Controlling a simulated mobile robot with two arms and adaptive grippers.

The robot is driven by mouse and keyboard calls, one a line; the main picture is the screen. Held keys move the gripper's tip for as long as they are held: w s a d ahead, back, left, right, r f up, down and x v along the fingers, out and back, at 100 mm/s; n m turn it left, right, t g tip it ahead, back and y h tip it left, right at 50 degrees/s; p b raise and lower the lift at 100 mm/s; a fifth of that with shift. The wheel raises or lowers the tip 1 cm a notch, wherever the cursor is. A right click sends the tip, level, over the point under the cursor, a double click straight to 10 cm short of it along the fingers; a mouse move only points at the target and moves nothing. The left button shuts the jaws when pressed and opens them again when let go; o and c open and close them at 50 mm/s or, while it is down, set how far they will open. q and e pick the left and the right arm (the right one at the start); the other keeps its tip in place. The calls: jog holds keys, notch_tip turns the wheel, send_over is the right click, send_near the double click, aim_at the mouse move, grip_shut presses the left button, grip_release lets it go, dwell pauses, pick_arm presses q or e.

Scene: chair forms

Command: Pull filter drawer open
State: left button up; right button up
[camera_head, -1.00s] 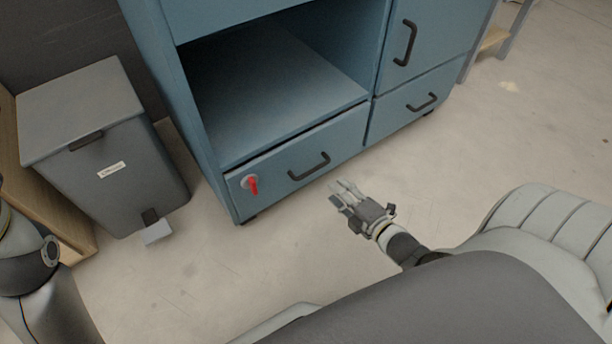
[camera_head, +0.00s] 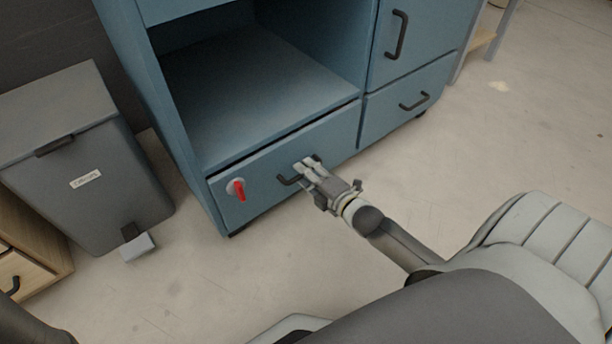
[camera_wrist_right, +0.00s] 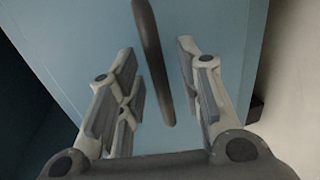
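The lower left drawer (camera_head: 258,200) of the blue cabinet has a red switch (camera_head: 238,188) and a dark bar handle (camera_head: 286,180). Its front looks flush with the cabinet, so it appears shut. No label shows to name it. My right gripper (camera_head: 306,163) is at this handle and hides its right part in the head view. In the right wrist view the handle (camera_wrist_right: 150,45) lies between the two open fingers of my right gripper (camera_wrist_right: 158,54), with a gap on each side. My left gripper is not in view.
A grey pedal bin (camera_head: 85,180) stands left of the cabinet, with a wooden unit (camera_head: 30,255) at the left edge. Another drawer (camera_head: 385,118) is right of this one, below a door (camera_head: 425,35). An open compartment (camera_head: 260,90) lies above. The floor in front is clear.

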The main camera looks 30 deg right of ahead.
jog(key=shift+w+f, duration=0.1)
jog(key=shift+w, duration=0.3)
grip_shut()
